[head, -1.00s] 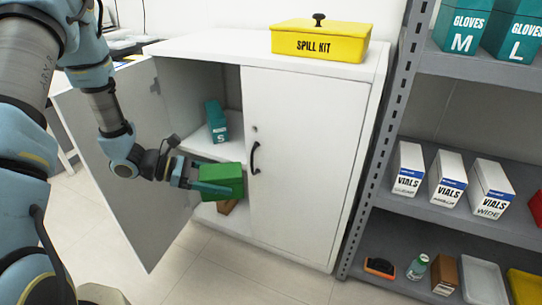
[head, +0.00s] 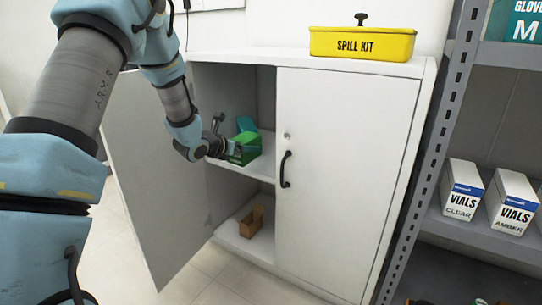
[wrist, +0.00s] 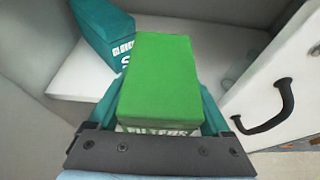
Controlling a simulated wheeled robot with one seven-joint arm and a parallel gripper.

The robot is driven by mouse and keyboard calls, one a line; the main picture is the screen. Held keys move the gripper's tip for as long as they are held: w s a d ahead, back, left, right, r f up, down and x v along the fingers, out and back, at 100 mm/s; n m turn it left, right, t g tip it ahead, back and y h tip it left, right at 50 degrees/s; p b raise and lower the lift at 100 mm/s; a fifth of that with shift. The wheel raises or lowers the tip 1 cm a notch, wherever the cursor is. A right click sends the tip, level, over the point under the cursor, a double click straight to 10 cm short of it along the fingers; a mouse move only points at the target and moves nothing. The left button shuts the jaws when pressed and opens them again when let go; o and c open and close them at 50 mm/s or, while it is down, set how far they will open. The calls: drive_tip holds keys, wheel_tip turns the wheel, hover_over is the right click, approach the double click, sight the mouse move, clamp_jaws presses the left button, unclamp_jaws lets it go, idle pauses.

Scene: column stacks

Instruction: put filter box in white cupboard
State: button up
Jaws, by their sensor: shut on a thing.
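The green box (wrist: 160,82) has partly hidden white lettering at its lower edge, so I cannot read it all. My gripper (wrist: 160,110) is shut on it, with a teal finger on each side. In the head view the green box (head: 245,148) is at the middle shelf of the white cupboard (head: 345,170), just inside the open left door (head: 160,180). I cannot tell whether it touches the shelf. My gripper (head: 232,148) reaches in from the left.
A teal gloves box (wrist: 102,32) marked S stands on the same shelf, behind and left of the green box. A brown open box (head: 253,221) is on the cupboard floor. The right door is shut. A yellow spill kit (head: 361,44) sits on top. A grey rack (head: 450,225) holds vials boxes.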

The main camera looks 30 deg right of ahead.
drive_tip(key=w+d, duration=0.6)
drive_tip(key=d, duration=0.5)
wheel_tip(320, 180, down, 7)
drive_tip(key=b, duration=0.2)
drive_tip(key=shift+a+b, duration=0.1)
drive_tip(key=shift+b, duration=0.3)
drive_tip(key=shift+d+f, duration=0.1)
drive_tip(key=shift+d, duration=0.1)
drive_tip(key=shift+w, duration=0.1)
